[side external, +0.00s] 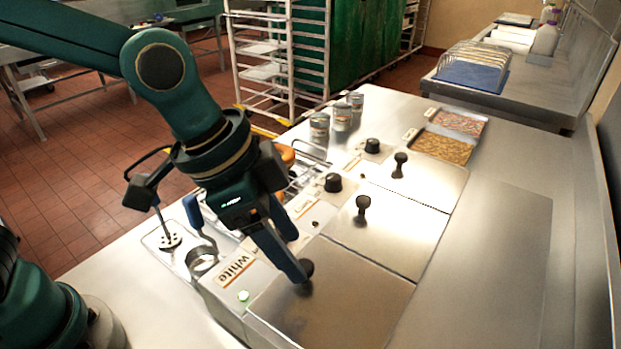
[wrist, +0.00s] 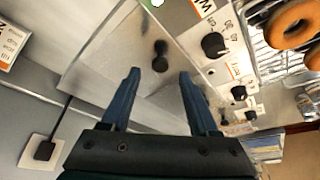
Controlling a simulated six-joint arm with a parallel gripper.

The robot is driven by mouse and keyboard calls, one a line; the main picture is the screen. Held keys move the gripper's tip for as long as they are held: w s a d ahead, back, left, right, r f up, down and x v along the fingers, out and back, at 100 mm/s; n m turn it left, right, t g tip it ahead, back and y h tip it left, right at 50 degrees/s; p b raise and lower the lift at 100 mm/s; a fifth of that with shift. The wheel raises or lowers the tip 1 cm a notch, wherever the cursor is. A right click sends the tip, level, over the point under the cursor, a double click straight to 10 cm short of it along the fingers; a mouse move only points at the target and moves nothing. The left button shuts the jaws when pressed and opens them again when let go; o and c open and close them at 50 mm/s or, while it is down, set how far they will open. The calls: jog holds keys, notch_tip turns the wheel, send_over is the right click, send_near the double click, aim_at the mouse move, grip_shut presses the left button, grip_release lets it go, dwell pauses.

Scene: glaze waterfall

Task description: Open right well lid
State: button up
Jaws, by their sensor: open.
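Three flat metal well lids with black knobs lie in a row on the counter, all closed in the side view: the nearest (side external: 345,310), beside the "White" label (side external: 236,268), the middle (side external: 395,235) and the farthest (side external: 430,185). My gripper (side external: 297,258) is open and low over the nearest lid, pointing down. Its fingers are beside that lid's knob (side external: 307,267), which they partly hide. In the wrist view, the knob (wrist: 160,56) shows centred in the gap between the open fingertips (wrist: 160,74). I cannot tell whether either finger touches it.
Black dials (side external: 333,183) line the wells' left side. Doughnuts (wrist: 292,22) sit on a wire rack behind my gripper. Several cans (side external: 319,126) and sprinkle trays (side external: 442,147) stand at the far end. The counter right of the lids (side external: 495,260) is clear.

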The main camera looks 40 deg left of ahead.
aim_at(335, 292)
jog(key=shift+x, duration=1.45)
grip_shut()
dwell(0.3)
